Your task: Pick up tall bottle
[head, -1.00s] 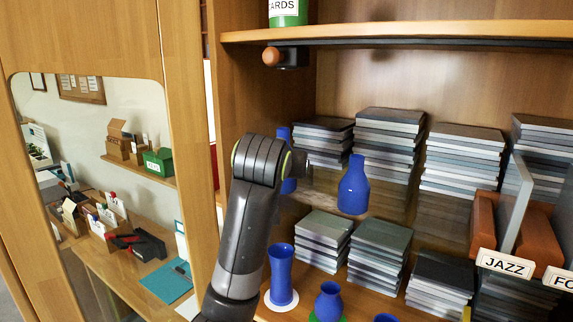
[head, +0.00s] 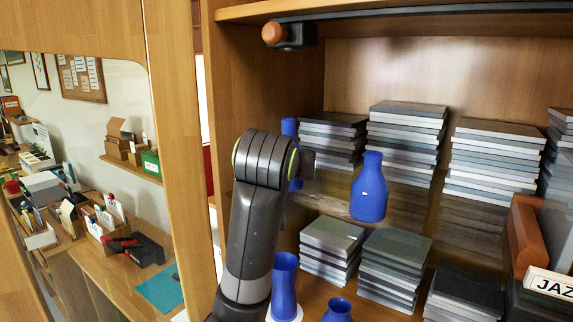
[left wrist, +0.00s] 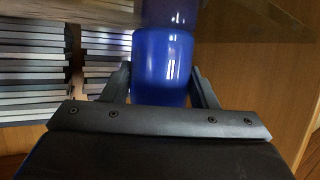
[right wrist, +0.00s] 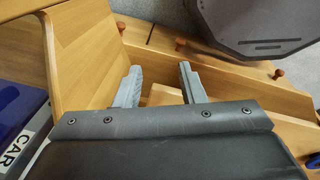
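The tall blue bottle (head: 289,127) stands on the glass shelf, partly hidden behind my left arm in the head view. In the left wrist view the bottle's body (left wrist: 163,62) lies between the two fingers of my left gripper (left wrist: 162,75). The fingers are spread, one on each side and very close to it; I cannot tell whether they touch it. The bottle looks upright, with its reflection in the shelf. My right gripper (right wrist: 160,68) is open and empty, above wooden furniture in the right wrist view, away from the bottle.
A shorter blue bottle (head: 369,190) stands to the right on the same shelf. Stacks of grey cases (head: 404,140) stand behind it. Blue vases (head: 284,285) stand below. The wooden cabinet side (head: 262,90) is close on the left, and a rail with a round knob (head: 274,33) hangs above.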

